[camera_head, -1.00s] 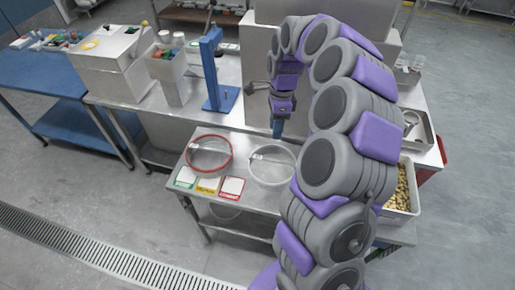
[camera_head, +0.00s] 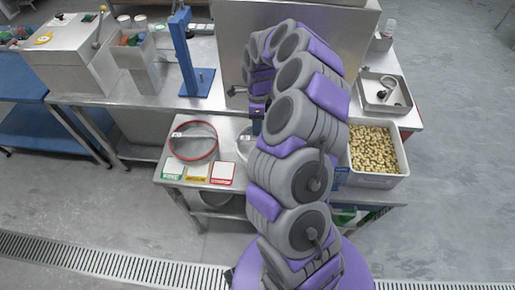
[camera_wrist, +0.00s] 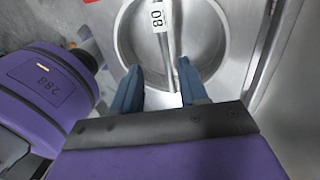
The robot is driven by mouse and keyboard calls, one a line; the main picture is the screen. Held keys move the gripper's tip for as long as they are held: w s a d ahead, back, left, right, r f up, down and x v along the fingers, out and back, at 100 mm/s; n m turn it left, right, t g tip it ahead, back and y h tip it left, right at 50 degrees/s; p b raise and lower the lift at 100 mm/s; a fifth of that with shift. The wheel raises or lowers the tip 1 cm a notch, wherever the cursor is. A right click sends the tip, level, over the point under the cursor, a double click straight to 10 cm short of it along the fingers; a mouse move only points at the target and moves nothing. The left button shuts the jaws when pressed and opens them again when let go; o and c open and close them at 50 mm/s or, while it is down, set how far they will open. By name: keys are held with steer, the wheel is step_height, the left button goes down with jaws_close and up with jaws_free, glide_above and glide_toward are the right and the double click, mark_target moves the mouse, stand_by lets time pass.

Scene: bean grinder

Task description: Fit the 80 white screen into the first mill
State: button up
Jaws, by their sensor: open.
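The 80 white screen (camera_wrist: 205,40) is a round, pale pan with a bar handle across it. A tag reading 80 (camera_wrist: 157,18) is on the bar. In the head view only its left edge (camera_head: 241,147) shows; my arm hides the rest. My gripper (camera_wrist: 159,66) is open, with its blue fingers over the screen, one on each side of the bar's near part. I see no grip on it. A large steel housing (camera_head: 235,50) stands behind my arm; I cannot tell whether it is the first mill.
A red-rimmed screen (camera_head: 193,142) lies left of the white one on the steel table. Green, yellow and red cards (camera_head: 197,172) lie in front. A blue stand (camera_head: 183,60) is behind. A bin of beans (camera_head: 374,150) and a grey tray (camera_head: 385,93) are right.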

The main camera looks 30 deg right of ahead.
mark_target(259, 139)
steer(key=f, duration=0.2)
steer(key=f+b, duration=0.1)
steer(key=f, duration=0.3)
steer(key=shift+s+b, duration=0.35)
steer(key=shift+b, duration=0.05)
steer(key=shift+a, duration=0.25)
steer(key=shift+d, duration=0.9)
steer(key=c, duration=0.6)
steer(key=shift+c, duration=0.6)
steer(key=shift+a, duration=0.15)
jaws_close()
steer(key=shift+a, duration=0.5)
steer(key=shift+d, duration=0.1)
